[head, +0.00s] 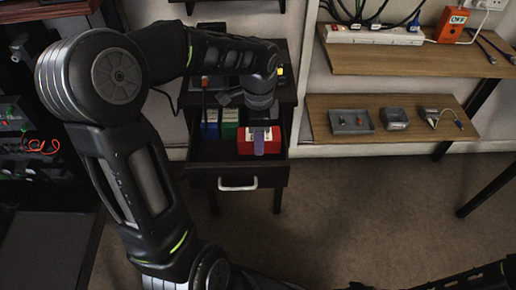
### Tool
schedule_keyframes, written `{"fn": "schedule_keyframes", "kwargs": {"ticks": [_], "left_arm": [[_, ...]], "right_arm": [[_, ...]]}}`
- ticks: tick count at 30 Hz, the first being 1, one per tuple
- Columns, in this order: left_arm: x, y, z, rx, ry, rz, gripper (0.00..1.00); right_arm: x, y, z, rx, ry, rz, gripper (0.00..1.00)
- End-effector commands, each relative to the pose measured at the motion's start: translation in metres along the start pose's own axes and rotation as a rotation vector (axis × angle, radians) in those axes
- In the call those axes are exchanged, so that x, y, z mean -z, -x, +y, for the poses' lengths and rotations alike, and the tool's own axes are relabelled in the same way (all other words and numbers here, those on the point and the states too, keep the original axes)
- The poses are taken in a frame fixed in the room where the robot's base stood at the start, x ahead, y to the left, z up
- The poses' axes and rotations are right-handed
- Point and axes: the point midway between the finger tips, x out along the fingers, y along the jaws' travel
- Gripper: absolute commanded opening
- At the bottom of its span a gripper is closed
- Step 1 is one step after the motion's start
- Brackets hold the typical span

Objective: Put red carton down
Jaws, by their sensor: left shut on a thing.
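The red carton (245,147) with a pale label is in the open dark drawer (203,176) of the small cabinet, near the drawer's front right. My left gripper (259,143) reaches down from above and is shut on the red carton. Its fingers cover part of the carton's front. I cannot tell whether the carton's underside touches the drawer floor. My right gripper is not in view.
Blue (209,131) and green (229,130) cartons stand in the drawer, left of and behind the red one. A white handle (238,187) is on the drawer front. Wooden shelves at right hold small grey trays (350,122) and a power strip (374,36).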

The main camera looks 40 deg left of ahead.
Motion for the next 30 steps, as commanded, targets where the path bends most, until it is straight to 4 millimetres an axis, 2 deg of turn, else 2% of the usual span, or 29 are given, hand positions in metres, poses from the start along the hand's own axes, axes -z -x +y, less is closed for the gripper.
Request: {"fn": "schedule_keyframes", "kwargs": {"ticks": [5,13,26,27,30], "left_arm": [[0.0,-0.008,0.0,-0.002,0.0,-0.001,0.01],[0.0,-0.048,0.0,-0.001,0.0,0.0,0.01],[0.0,-0.053,0.0,0.0,0.0,0.0,0.01],[0.0,-0.054,0.0,0.0,0.0,0.0,0.48],[0.0,-0.053,0.0,0.0,0.0,0.0,0.56]], "right_arm": [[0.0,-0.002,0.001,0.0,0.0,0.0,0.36],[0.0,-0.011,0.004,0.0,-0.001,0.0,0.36],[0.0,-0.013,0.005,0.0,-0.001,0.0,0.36],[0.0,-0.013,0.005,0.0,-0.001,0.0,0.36],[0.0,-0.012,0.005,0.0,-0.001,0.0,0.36]]}}
